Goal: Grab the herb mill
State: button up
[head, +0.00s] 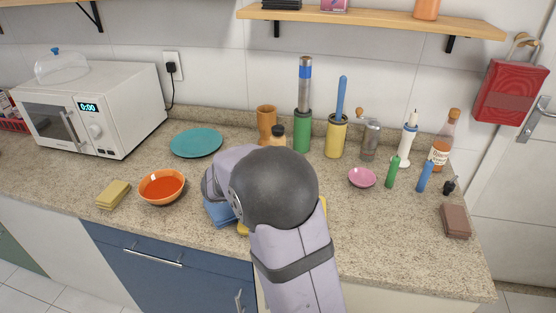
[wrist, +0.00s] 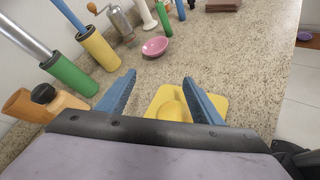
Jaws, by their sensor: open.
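The herb mill (head: 370,140), a grey cylinder with a side crank and a wooden knob, stands upright on the counter near the wall, right of centre in the head view. It also shows at the top of the wrist view (wrist: 119,20). My gripper (wrist: 159,77) is open, its two blue fingers apart with nothing held between them. It is over the front middle of the counter, well short of the mill. In the head view my arm hides most of the gripper.
A yellow board-like item (wrist: 212,104) lies below my fingers. A pink bowl (head: 361,177) sits in front of the mill. A yellow holder (head: 336,138) stands left of the mill, a white dispenser (head: 406,147) right. A green holder (head: 302,132) stands further left.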

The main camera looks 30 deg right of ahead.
jog(key=w+a+n+t+h+b, duration=0.1)
jog(key=w+n+t+h+b, duration=0.2)
jog(key=w+n+t, duration=1.1)
jog(key=w+d+m+g+p, duration=0.2)
jog(key=w+d+g+p, duration=0.1)
jog(key=w+d+g, duration=0.2)
jog(key=w+d, duration=0.1)
jog(key=w, duration=0.1)
jog(key=shift+w+g, duration=0.35)
jog(key=shift+g, duration=0.05)
jog(key=shift+d, duration=0.1)
jog(key=c, duration=1.3)
